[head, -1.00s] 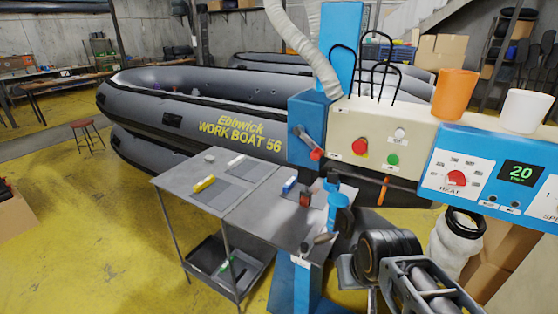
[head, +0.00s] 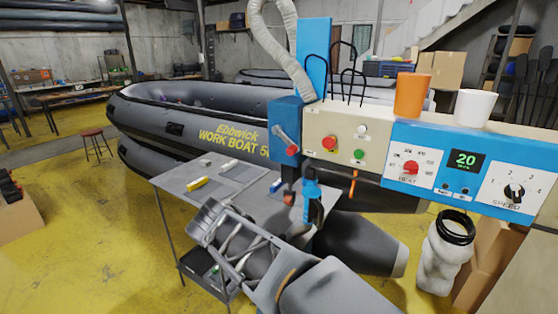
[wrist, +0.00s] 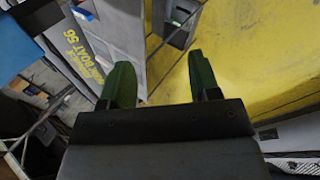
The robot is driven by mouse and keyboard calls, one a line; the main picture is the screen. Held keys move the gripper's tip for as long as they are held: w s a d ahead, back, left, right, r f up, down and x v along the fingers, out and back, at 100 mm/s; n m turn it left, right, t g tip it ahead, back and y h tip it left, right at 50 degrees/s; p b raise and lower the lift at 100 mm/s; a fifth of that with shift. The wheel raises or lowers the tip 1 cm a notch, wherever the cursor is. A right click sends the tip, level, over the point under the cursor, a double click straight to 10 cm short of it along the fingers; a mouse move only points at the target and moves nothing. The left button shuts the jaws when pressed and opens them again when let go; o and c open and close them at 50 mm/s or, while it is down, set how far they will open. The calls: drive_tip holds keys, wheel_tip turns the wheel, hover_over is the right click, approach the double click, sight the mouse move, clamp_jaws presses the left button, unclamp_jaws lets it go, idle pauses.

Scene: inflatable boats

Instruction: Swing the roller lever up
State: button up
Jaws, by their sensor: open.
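The roller lever (head: 284,140) is a short silver arm with a red knob, on the blue box at the left end of the machine. It slants down to the right from its pivot, knob lowest. My gripper (wrist: 158,70) shows in the wrist view with two green fingers apart and nothing between them. In the head view my arm reaches left, in front of and below the lever, over the grey table. The fingers are not clear there. The lever cannot be made out in the wrist view.
The cream panel carries a red button (head: 329,143) and a green button (head: 358,154). An orange cup (head: 412,95) and a white cup (head: 475,107) stand on top. The grey table (head: 180,178) holds a yellow block (head: 198,183). A grey boat (head: 190,120) lies behind.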

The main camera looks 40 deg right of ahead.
drive_tip(key=w+d+r+n+h+b, duration=0.3)
drive_tip(key=w+d+r+n+h, duration=0.15)
drive_tip(key=d+n+h, duration=0.4)
drive_tip(key=n+h+b, duration=0.1)
drive_tip(key=n+h, duration=0.2)
drive_tip(key=n, duration=0.1)
approach(289, 152)
drive_tip(key=shift+t, duration=0.4)
drive_tip(key=x, duration=0.3)
drive_tip(key=p+x, duration=0.1)
drive_tip(key=x, duration=0.2)
drive_tip(key=p+x, duration=0.1)
drive_tip(key=x, duration=0.2)
drive_tip(key=shift+s+d+f, duration=0.1)
drive_tip(key=shift+s, duration=0.2)
drive_tip(key=shift+w+d, duration=0.2)
drive_tip(key=shift+d, duration=0.5)
drive_tip(key=shift+c, duration=0.3)
clamp_jaws()
